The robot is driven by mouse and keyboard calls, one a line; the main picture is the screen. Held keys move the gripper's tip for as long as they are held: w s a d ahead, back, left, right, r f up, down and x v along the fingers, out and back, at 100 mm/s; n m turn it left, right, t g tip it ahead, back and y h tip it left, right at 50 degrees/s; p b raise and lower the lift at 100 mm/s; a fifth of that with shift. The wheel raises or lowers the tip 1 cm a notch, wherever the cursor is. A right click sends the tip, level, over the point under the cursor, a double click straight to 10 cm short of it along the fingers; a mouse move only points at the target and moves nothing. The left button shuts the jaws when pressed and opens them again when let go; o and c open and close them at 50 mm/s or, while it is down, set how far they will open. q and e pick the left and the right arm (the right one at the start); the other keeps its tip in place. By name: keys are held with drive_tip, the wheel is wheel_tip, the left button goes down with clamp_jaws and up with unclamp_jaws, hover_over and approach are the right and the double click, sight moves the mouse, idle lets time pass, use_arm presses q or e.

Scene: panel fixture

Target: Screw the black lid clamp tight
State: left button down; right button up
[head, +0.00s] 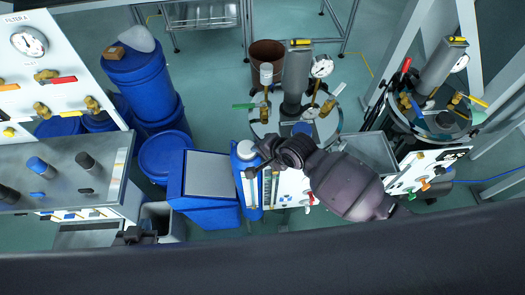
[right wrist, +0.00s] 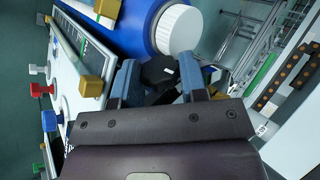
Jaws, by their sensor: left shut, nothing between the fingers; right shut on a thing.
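My right gripper (head: 255,164) reaches in from the right over the front of the panel fixture, just beside the white cap (head: 245,149) of a blue container. In the right wrist view, its two blue-grey fingers (right wrist: 158,80) are shut on a small black part (right wrist: 158,70), which looks like the black lid clamp. The fingers cover part of it, so I cannot tell how tightly it sits. My left gripper (head: 133,235) is low at the left of the head view, shut and empty, away from the fixture.
The white cap (right wrist: 180,30) and blue container (right wrist: 142,20) stand close beyond my right fingers. Brass-coloured blocks (right wrist: 92,88) and red and blue knobs are at the left. A round metal plate (head: 265,130) with a grey cylinder and gauge stands behind. Blue drums (head: 150,75) are at the left.

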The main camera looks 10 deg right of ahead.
drive_tip(key=o, duration=0.9)
drive_tip(key=shift+f, duration=0.1)
drive_tip(key=shift+s, duration=0.1)
